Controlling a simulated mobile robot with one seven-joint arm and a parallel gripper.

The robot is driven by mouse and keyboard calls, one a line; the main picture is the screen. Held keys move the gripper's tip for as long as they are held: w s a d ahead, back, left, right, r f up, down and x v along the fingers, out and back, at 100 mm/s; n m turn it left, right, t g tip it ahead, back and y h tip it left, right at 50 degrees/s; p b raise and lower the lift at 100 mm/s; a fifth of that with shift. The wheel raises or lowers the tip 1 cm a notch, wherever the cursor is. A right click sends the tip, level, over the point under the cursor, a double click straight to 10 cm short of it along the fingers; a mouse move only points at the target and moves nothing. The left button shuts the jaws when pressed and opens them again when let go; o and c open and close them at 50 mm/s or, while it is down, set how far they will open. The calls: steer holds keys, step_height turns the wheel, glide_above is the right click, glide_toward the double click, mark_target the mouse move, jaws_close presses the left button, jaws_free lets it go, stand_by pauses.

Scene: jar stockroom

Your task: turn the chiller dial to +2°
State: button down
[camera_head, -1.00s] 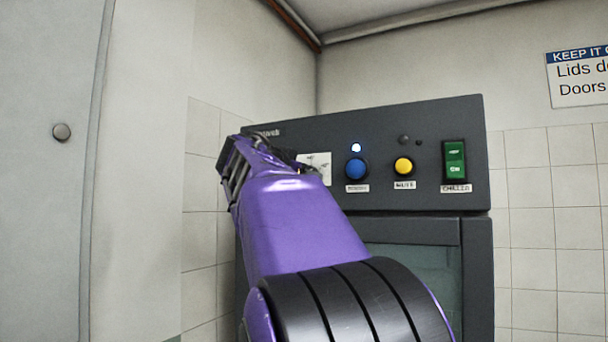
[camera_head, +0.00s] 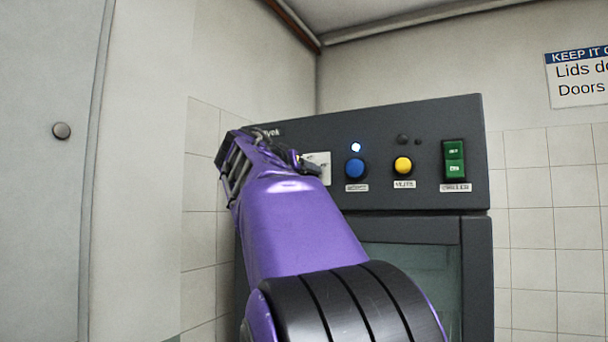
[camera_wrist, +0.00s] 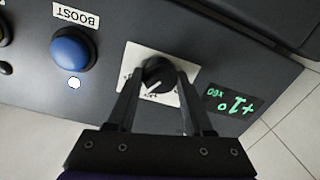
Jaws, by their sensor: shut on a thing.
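The chiller dial is a black round knob (camera_wrist: 158,72) with a white pointer mark, on a white plate (camera_wrist: 133,55) with printed marks. In the wrist view, my gripper (camera_wrist: 157,78) has one finger on each side of the knob and is shut on it. A dark display (camera_wrist: 232,104) beside the plate shows green characters, upside down in this view, that look like +1°; the small characters by it are unclear. In the head view, my arm hides the knob and display, and only part of the white plate (camera_head: 320,160) shows.
The panel also has a blue BOOST button (camera_head: 355,168) with a lit white lamp (camera_head: 356,147) above it, a yellow button (camera_head: 403,164) and a green rocker switch (camera_head: 454,160). A glass door (camera_head: 420,275) is below. Tiled wall (camera_head: 550,220) stands to the right.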

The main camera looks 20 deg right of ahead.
steer(key=shift+w+n+g+p, duration=0.1)
steer(key=shift+n+g+p, duration=0.35)
steer(key=shift+n, duration=8.35)
steer(key=shift+c, duration=1.5)
jaws_free()
steer(key=shift+a, duration=0.1)
